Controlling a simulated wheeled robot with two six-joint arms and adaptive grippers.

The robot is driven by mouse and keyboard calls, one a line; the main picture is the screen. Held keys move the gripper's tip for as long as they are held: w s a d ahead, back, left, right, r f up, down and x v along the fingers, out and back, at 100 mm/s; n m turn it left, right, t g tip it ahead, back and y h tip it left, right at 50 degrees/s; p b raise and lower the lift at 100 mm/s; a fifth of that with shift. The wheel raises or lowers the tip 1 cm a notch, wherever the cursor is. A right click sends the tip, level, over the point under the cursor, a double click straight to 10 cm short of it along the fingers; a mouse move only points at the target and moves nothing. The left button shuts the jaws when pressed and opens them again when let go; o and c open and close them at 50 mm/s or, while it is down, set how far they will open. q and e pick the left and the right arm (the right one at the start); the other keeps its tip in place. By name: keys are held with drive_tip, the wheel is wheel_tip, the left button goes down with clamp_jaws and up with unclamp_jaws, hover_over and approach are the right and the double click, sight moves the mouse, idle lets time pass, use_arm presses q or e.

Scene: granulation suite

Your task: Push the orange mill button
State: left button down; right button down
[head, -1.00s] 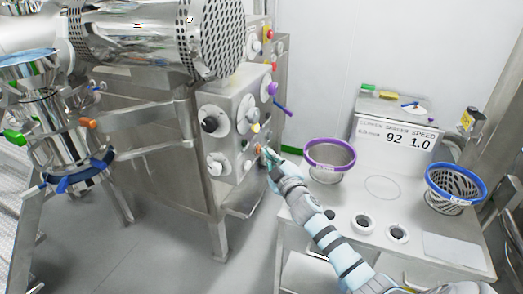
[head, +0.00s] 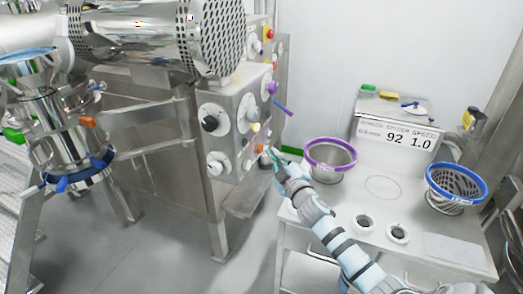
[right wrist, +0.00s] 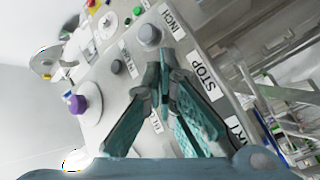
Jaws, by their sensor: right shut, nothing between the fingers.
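The orange mill button (head: 260,148) is on the lower right of the steel control panel (head: 232,150), in the head view. My right gripper (head: 271,153) is shut and empty, its tips just right of the button, with what looks like a small gap between them. In the right wrist view the shut fingers (right wrist: 165,72) point at the panel (right wrist: 110,55), near labels reading INCH and STOP. I cannot make out the orange button there; the fingers may hide it. My left gripper is not in view.
Black (head: 209,124), yellowish (head: 255,128) and purple (head: 272,88) knobs are on the panel. Floor shows below the machine.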

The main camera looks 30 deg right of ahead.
drive_tip(key=s+d+b, duration=0.1)
drive_tip(key=s, duration=0.1)
drive_tip(key=s+d+b, duration=0.2)
idle(0.4)
idle(0.6)
